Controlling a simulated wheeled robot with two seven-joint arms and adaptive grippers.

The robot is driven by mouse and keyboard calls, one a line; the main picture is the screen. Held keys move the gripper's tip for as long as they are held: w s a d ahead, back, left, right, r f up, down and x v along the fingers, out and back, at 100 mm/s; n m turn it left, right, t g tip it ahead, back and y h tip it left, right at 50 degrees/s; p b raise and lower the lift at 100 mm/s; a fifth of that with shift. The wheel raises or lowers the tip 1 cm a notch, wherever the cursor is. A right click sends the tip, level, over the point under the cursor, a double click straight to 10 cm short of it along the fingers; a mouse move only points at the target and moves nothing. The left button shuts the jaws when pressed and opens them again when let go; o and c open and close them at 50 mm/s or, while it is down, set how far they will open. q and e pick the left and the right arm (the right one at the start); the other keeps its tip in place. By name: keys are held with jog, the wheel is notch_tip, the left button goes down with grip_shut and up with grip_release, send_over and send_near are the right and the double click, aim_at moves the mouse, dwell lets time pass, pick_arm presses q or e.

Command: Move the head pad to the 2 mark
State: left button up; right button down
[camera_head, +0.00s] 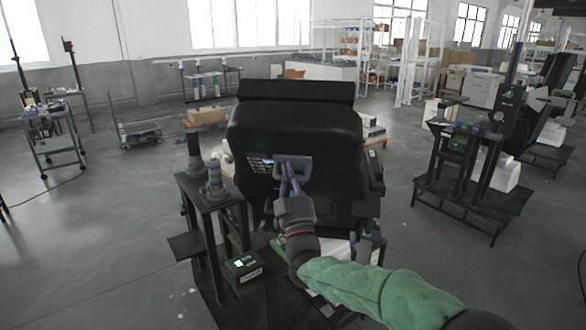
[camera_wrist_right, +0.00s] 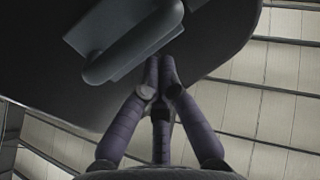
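A large black padded seat back (camera_head: 297,145) stands in the middle of the head view, with a separate dark pad, which looks like the head pad (camera_head: 297,91), along its top. A grey handle (camera_head: 304,162) is on the back, with small white markings (camera_head: 257,164) at its left, too small to read. My right gripper (camera_head: 287,170) is at the handle. In the right wrist view, its purple-grey fingertips (camera_wrist_right: 160,65) are together beside the lower edge of the grey handle (camera_wrist_right: 135,52), not visibly around it. Contact cannot be told. My left gripper is out of view.
A black stand (camera_head: 212,200) with a cylindrical part is left of the seat, and a small box with a green light (camera_head: 243,266) is below it. Another black stand (camera_head: 470,190) is at the right. Grey floor lies open at the left.

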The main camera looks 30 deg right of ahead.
jog(key=shift+w+d+f+b, duration=0.25)
jog(key=shift+w+f+b, duration=0.05)
jog(key=shift+f+b, duration=0.3)
jog(key=shift+w+d+f+b, duration=0.25)
jog(key=shift+w+f+b, duration=0.05)
jog(key=shift+f+b, duration=0.3)
jog(key=shift+w+d+f+b, duration=0.3)
jog(key=shift+f+b, duration=0.2)
jog(key=shift+b, duration=0.1)
dwell(1.0)
jog(key=shift+w+d+f+b, duration=0.35)
jog(key=shift+w+f+b, duration=0.1)
jog(key=shift+f+b, duration=0.3)
jog(key=shift+w+d+f+b, duration=0.3)
jog(key=shift+w+f+b, duration=0.1)
jog(key=shift+f+b, duration=0.25)
dwell(1.3)
jog(key=shift+r, duration=0.2)
jog(key=shift+s+a+r, duration=0.3)
jog(key=shift+s+r, duration=0.1)
jog(key=shift+r, duration=0.2)
jog(key=s+a+f, duration=0.4)
jog(key=s+f, duration=0.1)
jog(key=shift+s+a+f+b, duration=0.2)
jog(key=shift+s+a+b, duration=0.05)
jog(key=shift+a+b, duration=0.1)
dwell(0.9)
